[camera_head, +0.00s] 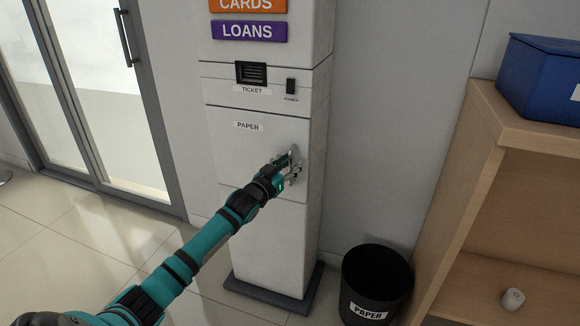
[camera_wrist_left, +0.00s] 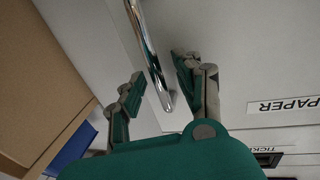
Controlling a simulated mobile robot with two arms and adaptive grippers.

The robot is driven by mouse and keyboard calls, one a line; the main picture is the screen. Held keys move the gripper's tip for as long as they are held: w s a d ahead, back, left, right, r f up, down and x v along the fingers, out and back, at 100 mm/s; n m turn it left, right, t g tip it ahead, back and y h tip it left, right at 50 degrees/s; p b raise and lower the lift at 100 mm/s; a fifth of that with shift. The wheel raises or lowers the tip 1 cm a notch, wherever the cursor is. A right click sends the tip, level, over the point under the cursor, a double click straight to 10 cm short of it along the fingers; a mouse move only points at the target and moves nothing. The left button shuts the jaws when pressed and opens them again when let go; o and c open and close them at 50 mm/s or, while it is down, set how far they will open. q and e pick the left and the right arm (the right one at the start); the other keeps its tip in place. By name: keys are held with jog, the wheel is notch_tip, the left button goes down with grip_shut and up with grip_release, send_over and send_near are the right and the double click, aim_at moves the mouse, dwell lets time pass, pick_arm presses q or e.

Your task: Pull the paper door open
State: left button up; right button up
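The paper door (camera_head: 232,158) is the white front panel of the kiosk, below the ticket slot, with a "PAPER" label (camera_head: 248,126). It looks closed, flush with the panels around it. Its upright chrome handle (camera_wrist_left: 148,45) shows in the left wrist view; in the head view my fingers partly hide it. My left gripper (camera_head: 290,166) is at the right side of the door. In the left wrist view its two fingers (camera_wrist_left: 157,92) are apart, one on each side of the handle's end, with visible gaps. The right gripper is not in view.
The kiosk has a ticket slot (camera_head: 252,73) and power switch (camera_head: 291,86) above the door. A black paper bin (camera_head: 376,285) stands right of its base. A wooden shelf (camera_head: 500,185) with a blue box (camera_head: 540,80) is farther right. A glass door (camera_head: 100,100) is at left.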

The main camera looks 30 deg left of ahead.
pick_arm(q)
jog(key=shift+w, duration=0.1)
grip_shut()
dwell(0.6)
